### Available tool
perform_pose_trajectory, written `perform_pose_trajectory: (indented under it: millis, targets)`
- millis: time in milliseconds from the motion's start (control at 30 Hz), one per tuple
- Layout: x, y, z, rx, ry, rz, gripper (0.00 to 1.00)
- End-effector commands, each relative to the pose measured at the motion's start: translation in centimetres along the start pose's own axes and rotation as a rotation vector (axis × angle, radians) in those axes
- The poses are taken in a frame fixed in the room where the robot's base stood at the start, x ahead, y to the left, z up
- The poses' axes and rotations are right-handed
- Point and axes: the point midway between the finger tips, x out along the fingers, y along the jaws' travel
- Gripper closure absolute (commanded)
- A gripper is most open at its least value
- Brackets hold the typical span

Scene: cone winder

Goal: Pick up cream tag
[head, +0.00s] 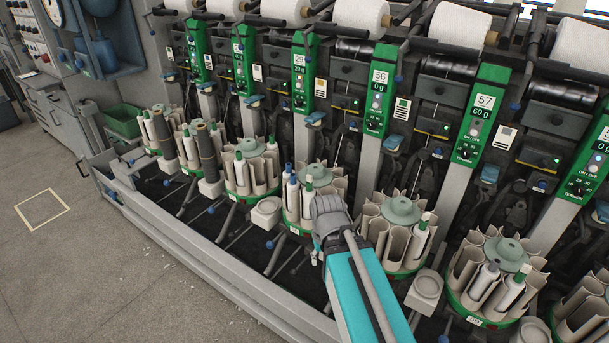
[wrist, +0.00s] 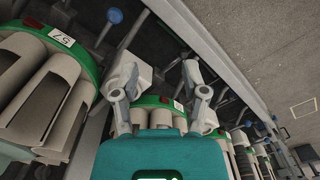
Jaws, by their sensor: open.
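I cannot single out the cream tag for sure. Several small pale cards sit on the machine front beside the green numbered panels: a yellowish card (head: 320,88), a striped card (head: 401,111) and a paler card (head: 505,137). My gripper (wrist: 160,75) is open in the wrist view, its two grey fingers spread with nothing between them. In the head view my arm reaches to the front of the magazines, well below the cards, and its own wrist mostly hides the fingers. A white label (wrist: 61,39) reading 57 is on a green magazine rim, left of my gripper.
Round magazines of cream pockets (head: 400,225) holding bobbins line the machine. Pale square cups (head: 424,290) stand between them, and blue-knobbed levers (wrist: 113,16) stick out. A grey rail (head: 220,275) edges the machine. The floor (head: 80,260) at left is open.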

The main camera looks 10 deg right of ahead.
Motion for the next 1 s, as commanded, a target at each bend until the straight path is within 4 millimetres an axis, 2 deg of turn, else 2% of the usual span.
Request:
perform_pose_trajectory:
  millis: [367,567,767,1000]
  targets:
    - [-0.1,0.0,-0.1,-0.002,0.000,0.000,0.43]
    - [-1.2,0.0,-1.1,-0.026,0.000,0.000,0.43]
    - [-3.7,0.6,-3.5,-0.090,0.000,0.000,0.43]
    - [-7.8,0.6,-7.6,-0.219,0.000,0.000,0.43]
